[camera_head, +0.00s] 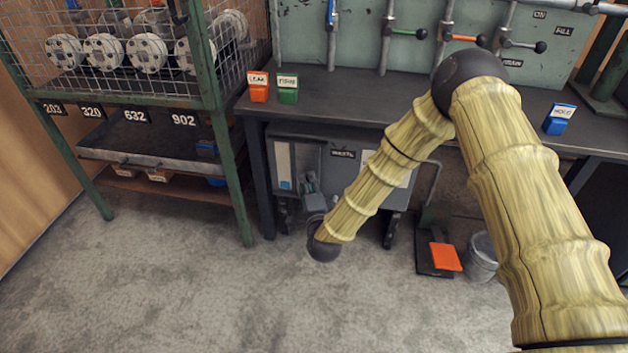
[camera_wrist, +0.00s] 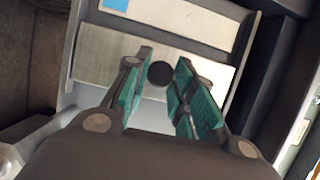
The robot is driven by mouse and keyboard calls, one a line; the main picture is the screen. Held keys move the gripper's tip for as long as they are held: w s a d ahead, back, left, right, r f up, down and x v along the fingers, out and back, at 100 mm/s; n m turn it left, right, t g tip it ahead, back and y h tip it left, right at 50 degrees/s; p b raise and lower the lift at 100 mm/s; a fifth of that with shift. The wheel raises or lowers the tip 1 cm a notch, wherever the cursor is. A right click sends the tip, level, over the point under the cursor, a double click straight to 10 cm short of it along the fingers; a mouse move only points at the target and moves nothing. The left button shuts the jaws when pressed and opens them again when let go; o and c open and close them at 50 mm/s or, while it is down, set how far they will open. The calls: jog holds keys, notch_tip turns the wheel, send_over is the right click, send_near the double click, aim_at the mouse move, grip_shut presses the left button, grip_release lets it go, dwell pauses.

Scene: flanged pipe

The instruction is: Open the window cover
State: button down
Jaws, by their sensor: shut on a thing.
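The window cover (camera_wrist: 105,58) looks like a brushed-metal plate with a round black knob (camera_wrist: 159,74), seen in the wrist view. Above it is a white strip with a blue square (camera_wrist: 116,4). My gripper (camera_wrist: 160,78) has its green-padded fingers on both sides of the knob, shut on it. In the head view, the pale window panel (camera_head: 284,158) with a blue patch is on the front of the grey WASTE cabinet (camera_head: 345,175) under the bench. My gripper (camera_head: 310,188) is at its lower right, and my arm hides part of the cabinet.
The dark bench top (camera_head: 340,95) overhangs the cabinet. A green rack (camera_head: 240,195) with flanged parts stands at left. An orange pedal (camera_head: 445,257) and a metal bucket (camera_head: 482,257) are on the floor at right. The floor in front is clear.

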jog(key=c, duration=1.2)
grip_release()
jog(key=shift+o, duration=0.2)
jog(key=shift+s, duration=0.1)
jog(key=v, duration=1.2)
jog(key=shift+f, duration=0.1)
